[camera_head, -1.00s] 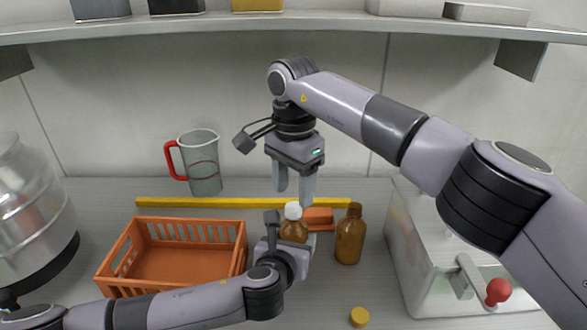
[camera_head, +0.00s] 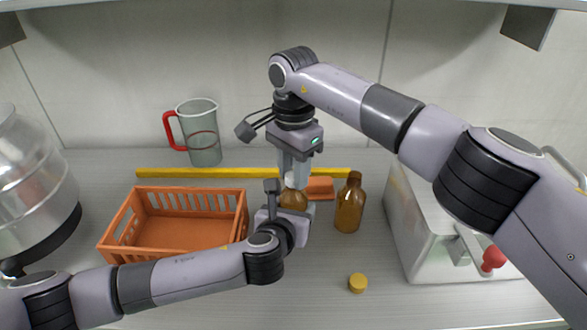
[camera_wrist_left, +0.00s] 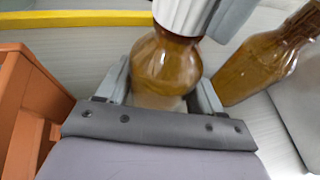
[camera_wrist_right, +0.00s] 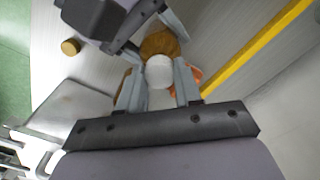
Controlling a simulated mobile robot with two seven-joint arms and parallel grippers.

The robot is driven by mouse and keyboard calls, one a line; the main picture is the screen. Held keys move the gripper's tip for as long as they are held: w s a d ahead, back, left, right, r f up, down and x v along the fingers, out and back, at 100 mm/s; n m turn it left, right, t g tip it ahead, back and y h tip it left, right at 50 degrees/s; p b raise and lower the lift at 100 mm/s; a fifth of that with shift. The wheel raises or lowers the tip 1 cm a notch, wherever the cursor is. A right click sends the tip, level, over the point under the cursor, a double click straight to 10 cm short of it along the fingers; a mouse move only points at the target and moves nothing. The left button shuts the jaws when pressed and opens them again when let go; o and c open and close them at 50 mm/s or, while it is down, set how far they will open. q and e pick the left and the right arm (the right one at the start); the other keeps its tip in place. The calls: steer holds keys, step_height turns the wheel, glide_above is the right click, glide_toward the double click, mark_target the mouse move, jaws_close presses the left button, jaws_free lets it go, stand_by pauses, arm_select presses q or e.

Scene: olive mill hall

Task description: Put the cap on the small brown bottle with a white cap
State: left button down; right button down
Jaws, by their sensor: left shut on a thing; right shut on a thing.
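The small brown bottle (camera_head: 293,200) stands upright between the fingers of my left gripper (camera_wrist_left: 163,92), which is shut on its body. The white cap (camera_wrist_left: 182,14) is on top of the bottle's neck; how far it is screwed down I cannot tell. My right gripper (camera_wrist_right: 159,84) points down from above and is shut on the white cap (camera_wrist_right: 159,70), with a finger on either side. In the head view the cap (camera_head: 291,180) is partly hidden by the right fingers, and the lower bottle by my left gripper.
A larger brown bottle (camera_head: 349,208) with no cap stands just right. A yellow cap (camera_head: 358,283) lies in front. An orange crate (camera_head: 178,250) is at left, an orange block (camera_head: 320,187) and yellow strip (camera_head: 220,173) behind. A jug (camera_head: 204,140) and a metal machine (camera_head: 430,255) stand farther out.

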steer(key=m, duration=0.6)
steer(key=shift+m, duration=0.4)
steer(key=m, duration=1.8)
steer(key=c, duration=0.7)
jaws_free()
steer(key=shift+f, duration=0.1)
step_height(320, 180, up, 12)
